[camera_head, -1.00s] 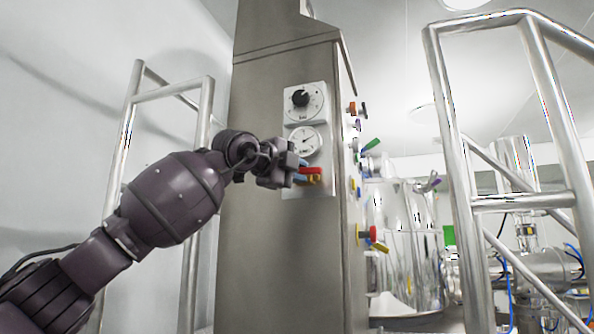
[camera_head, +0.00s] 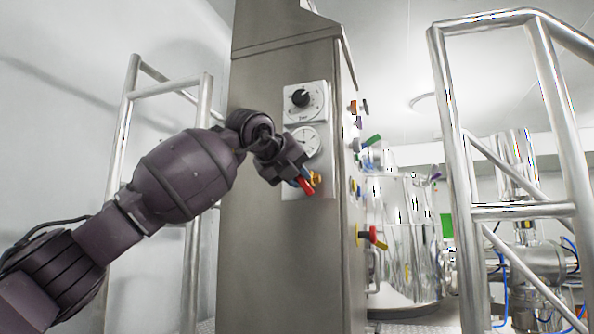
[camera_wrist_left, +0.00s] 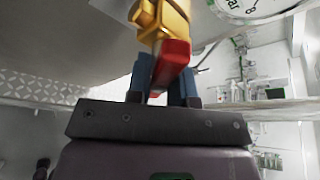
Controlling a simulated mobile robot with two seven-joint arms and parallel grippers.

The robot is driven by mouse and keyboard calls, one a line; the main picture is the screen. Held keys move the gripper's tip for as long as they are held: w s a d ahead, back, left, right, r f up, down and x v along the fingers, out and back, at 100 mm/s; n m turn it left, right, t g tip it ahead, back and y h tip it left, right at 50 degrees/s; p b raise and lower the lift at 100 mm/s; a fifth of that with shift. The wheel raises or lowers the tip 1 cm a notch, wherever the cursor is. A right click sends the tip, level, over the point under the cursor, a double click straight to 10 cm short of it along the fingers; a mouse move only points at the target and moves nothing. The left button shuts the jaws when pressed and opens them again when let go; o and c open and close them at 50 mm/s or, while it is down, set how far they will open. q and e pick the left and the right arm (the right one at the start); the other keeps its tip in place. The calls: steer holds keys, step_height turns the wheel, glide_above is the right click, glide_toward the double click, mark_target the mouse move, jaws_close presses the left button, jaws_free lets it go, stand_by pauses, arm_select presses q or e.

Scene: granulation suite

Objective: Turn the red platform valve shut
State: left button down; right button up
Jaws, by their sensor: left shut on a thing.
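The red valve handle (camera_head: 306,187) sits on a brass valve body (camera_head: 315,178) on the front panel of the steel cabinet, below a gauge. In the head view the handle slants down to the right. My left gripper (camera_head: 298,181) is shut on the handle, with its blue fingertips on either side. In the left wrist view the red handle (camera_wrist_left: 173,64) lies between the blue fingers of my left gripper (camera_wrist_left: 163,78), and the brass body (camera_wrist_left: 163,20) is just beyond. My right gripper is not in view.
The steel cabinet (camera_head: 275,250) carries a dial knob (camera_head: 301,97) and a round gauge (camera_head: 306,141) above the valve. Several coloured valves line its right side, including a red and yellow one (camera_head: 372,235). Metal railings stand left (camera_head: 195,230) and right (camera_head: 450,150).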

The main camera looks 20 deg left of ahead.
arm_select(q)
steer(key=m+y, duration=0.1)
steer(key=m, duration=0.1)
steer(key=shift+m+g+y+p, duration=0.3)
steer(key=shift+m+y, duration=0.5)
steer(key=shift+m, duration=0.1)
steer(key=shift+m+y, duration=0.4)
steer(key=shift+m, duration=0.1)
steer(key=c, duration=1)
jaws_free()
steer(key=shift+c, duration=0.2)
